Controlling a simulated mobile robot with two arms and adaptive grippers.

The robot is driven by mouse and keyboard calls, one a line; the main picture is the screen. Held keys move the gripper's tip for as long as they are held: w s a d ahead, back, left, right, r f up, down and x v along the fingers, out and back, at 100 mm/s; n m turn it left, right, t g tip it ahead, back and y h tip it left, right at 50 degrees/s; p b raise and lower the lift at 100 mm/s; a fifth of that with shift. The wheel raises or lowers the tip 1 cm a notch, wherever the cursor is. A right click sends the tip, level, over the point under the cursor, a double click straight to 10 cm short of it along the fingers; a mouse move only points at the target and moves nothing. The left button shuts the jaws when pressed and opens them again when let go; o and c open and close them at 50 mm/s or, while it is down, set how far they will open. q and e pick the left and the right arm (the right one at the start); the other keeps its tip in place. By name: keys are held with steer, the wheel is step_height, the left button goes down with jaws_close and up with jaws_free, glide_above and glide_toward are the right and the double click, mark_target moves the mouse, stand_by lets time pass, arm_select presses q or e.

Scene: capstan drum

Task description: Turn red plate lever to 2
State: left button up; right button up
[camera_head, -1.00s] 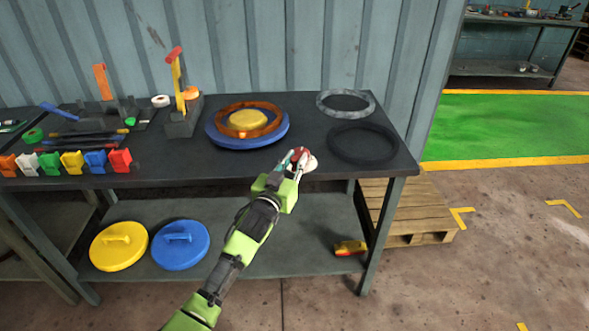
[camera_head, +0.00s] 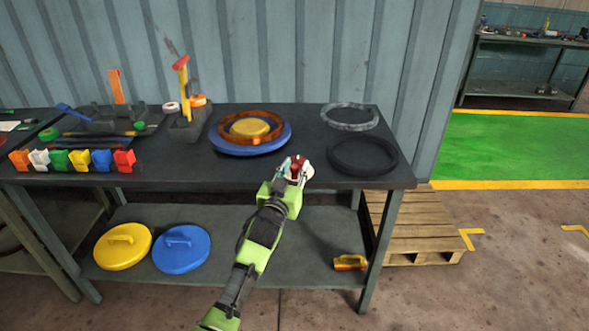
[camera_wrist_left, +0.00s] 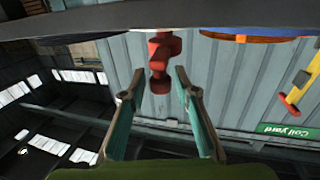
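A small red lever (camera_head: 297,167) stands at the front edge of the dark table, mostly hidden by my gripper. In the left wrist view, which is upside down, the red lever (camera_wrist_left: 158,58) rises from the table. My left gripper (camera_head: 296,161) is at the lever. In the wrist view its two fingers (camera_wrist_left: 155,86) are apart, with the lever's end showing in the gap between the tips. I see no clear contact, and I cannot tell how deep the lever sits between them. No number marks are readable. My right gripper is not in view.
A blue disc (camera_head: 284,137) with an orange ring (camera_head: 272,139) lies behind the gripper. A black ring (camera_head: 390,165) and a grey ring (camera_head: 371,123) lie to the right. A yellow lever (camera_head: 182,82) with a red top stands back left. Coloured clips line the front left edge.

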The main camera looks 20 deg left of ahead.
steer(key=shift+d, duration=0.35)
arm_select(q)
steer(key=s, duration=1.2)
